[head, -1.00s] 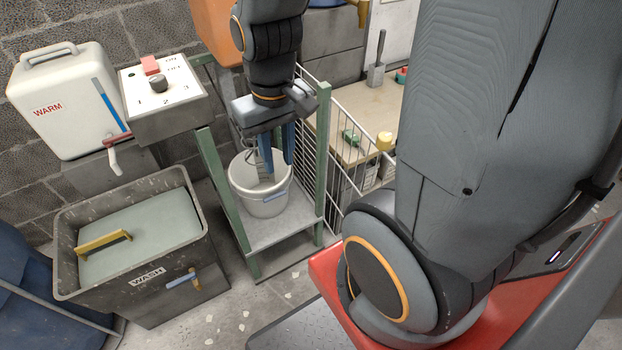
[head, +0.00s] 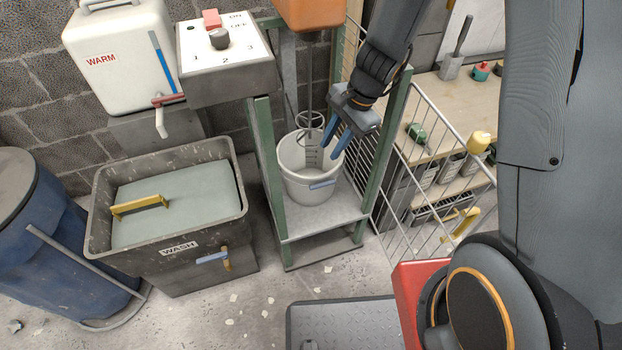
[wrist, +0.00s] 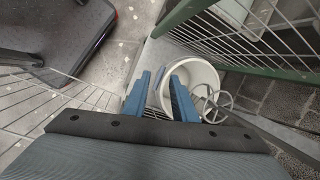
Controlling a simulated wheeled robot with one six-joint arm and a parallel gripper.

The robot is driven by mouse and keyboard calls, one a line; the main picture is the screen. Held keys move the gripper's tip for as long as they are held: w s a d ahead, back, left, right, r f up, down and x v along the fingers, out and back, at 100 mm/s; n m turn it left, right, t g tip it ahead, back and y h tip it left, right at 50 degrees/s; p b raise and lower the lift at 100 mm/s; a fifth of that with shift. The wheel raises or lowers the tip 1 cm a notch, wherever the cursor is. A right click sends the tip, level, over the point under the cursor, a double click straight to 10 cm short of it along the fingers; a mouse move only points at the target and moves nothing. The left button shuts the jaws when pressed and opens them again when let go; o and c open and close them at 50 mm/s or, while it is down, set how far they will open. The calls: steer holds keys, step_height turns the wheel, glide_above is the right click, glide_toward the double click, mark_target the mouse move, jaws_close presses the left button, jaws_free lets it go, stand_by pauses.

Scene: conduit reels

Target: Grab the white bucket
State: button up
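The white bucket (head: 296,187) stands upright on the metal shelf of a green-legged stand, with a blue-grey handle grip on its front. A mixer rod with a ring-shaped paddle (head: 309,121) reaches down into it. My gripper (head: 336,143) is open and empty, its blue fingers above and over the right part of the bucket's rim in the head view. In the wrist view the bucket's rim (wrist: 212,74) shows behind and beside the fingers (wrist: 160,97), which are apart. I cannot tell whether the fingers touch the bucket.
The green stand (head: 270,165) and a white wire fence (head: 440,150) flank the bucket. An orange mixer housing (head: 309,12) hangs above. A grey WASH tub (head: 170,262) and a switch box (head: 222,58) are to the left. Floor in front of the stand is partly clear.

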mark_target(306, 175)
steer(key=shift+w+a+f+m+t+y+b, duration=0.15)
steer(key=shift+w+a+f+m+b, duration=0.75)
steer(key=shift+f, duration=3)
steer(key=shift+w+a+f+m+t+y+b, duration=0.1)
steer(key=shift+w+a+f+m, duration=1.5)
steer(key=shift+f, duration=2.25)
steer(key=shift+w+a+f+m+t+y+b, duration=0.15)
steer(key=shift+w+a+f+m+b, duration=1.05)
steer(key=shift+f, duration=2.7)
steer(key=shift+w+d+p, duration=0.35)
steer(key=shift+w+p, duration=0.3)
steer(key=shift+p, duration=0.05)
steer(key=shift+c, duration=0.3)
jaws_close()
